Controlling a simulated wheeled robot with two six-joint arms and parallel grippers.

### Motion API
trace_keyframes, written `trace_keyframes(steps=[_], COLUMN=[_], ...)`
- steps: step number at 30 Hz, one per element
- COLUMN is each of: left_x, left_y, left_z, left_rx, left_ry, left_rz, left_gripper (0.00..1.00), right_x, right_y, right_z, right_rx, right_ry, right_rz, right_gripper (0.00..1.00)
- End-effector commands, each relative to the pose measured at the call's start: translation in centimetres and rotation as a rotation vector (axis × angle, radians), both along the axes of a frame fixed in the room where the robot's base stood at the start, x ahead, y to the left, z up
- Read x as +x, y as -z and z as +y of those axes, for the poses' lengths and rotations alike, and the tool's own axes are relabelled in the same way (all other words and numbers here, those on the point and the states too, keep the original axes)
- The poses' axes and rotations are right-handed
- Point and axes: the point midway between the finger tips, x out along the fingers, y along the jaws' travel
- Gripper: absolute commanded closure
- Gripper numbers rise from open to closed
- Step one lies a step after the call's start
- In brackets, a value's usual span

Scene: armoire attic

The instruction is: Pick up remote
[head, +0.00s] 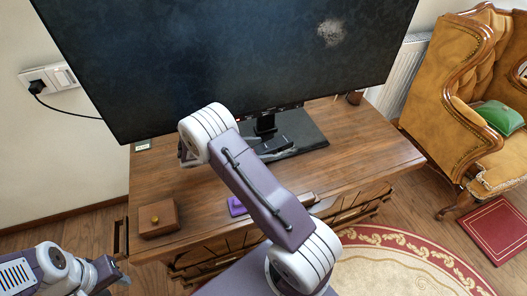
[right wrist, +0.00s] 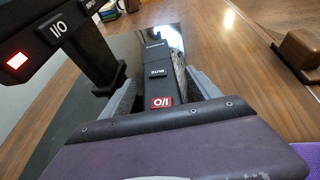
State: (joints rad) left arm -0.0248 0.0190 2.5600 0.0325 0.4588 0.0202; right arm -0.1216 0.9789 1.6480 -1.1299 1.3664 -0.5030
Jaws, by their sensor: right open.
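The black remote (right wrist: 158,75) lies on the dark base of the screen's stand, with a red power button and a mute button facing up. In the head view the remote (head: 276,144) is partly hidden by my right arm. My right gripper (right wrist: 160,86) is open, with one grey finger on each side of the remote; I cannot tell whether they touch it. My left gripper (head: 116,275) is low at the left, away from the remote, and its jaw state is unclear.
A large screen (head: 250,60) stands over the wooden desk (head: 365,150). A small wooden box (head: 158,219) and a purple item (head: 236,206) lie near the desk's front. A yellow armchair (head: 470,70) stands at the right. The desk's right side is mostly clear.

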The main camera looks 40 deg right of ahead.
Motion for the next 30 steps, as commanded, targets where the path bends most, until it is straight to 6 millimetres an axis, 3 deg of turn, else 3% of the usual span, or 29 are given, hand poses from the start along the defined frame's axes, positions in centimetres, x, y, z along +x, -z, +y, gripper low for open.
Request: trace_keyframes(steps=[3,11,20,30], left_x=[0.0,0.0,0.0,0.0], left_y=[-0.1,-0.1,-0.3,-2.0], left_z=[0.0,0.0,0.0,0.0], left_rx=[0.0,0.0,0.0,0.0], left_ry=[0.0,0.0,0.0,0.0], left_rz=[0.0,0.0,0.0,0.0], left_gripper=[0.64,0.64,0.64,0.64], right_x=[0.0,0.0,0.0,0.1], right_y=[-0.1,-0.1,-0.4,-3.5], right_z=[0.0,0.1,0.1,0.1], right_rx=[0.0,0.0,0.0,0.0], right_ry=[0.0,0.0,0.0,0.001], right_rz=[0.0,0.0,0.0,-0.002], right_gripper=[0.29,1.0,1.0,1.0])
